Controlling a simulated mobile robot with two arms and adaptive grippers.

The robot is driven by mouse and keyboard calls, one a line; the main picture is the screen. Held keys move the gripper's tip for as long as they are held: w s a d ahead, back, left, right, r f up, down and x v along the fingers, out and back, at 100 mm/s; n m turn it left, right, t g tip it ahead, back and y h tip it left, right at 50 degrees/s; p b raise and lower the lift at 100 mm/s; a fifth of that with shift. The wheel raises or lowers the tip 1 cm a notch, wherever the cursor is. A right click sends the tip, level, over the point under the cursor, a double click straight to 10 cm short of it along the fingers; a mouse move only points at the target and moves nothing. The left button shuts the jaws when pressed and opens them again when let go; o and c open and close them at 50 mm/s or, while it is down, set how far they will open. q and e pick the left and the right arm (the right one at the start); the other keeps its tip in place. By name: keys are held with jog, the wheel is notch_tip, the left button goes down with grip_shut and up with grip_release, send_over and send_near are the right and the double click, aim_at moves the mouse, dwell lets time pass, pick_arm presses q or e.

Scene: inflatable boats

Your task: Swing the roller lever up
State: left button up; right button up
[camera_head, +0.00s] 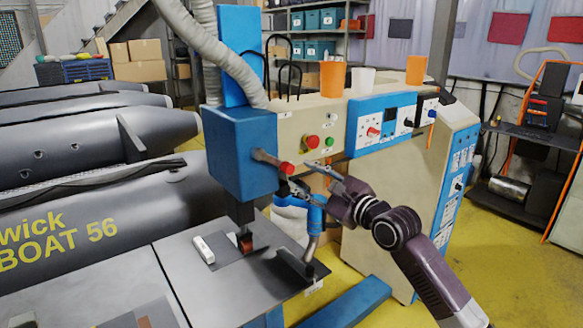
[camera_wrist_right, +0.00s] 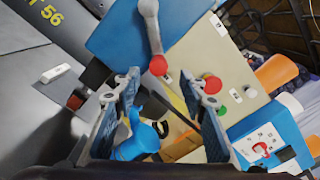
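The roller lever (camera_head: 268,158) is a short grey bar with a red knob, sticking out from the blue machine head. In the right wrist view, the lever (camera_wrist_right: 151,28) hangs down with its red knob toward me. My right gripper (camera_head: 298,176) is at the knob in the head view. In the wrist view, the right gripper (camera_wrist_right: 160,80) has its two fingers spread apart. The knob shows between and just beyond the fingertips, and I see no finger closed on it. Whether a finger touches it, I cannot tell. My left gripper is not in view.
The machine's beige panel has a red button (camera_head: 312,141) and a green button (camera_head: 328,142) close to my gripper. A blue fitting (camera_head: 316,216) hangs below it. A grey table (camera_head: 190,270) with a white block (camera_head: 204,250) lies below left. Orange cups (camera_head: 332,79) stand on top.

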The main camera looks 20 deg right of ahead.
aim_at(291, 171)
jog(key=p+x, duration=0.1)
jog(key=x, duration=0.6)
jog(key=shift+w+a+f+p, duration=0.1)
jog(key=shift+w+a+p, duration=0.15)
jog(key=shift+p, duration=0.15)
jog(key=shift+d, duration=0.1)
grip_shut()
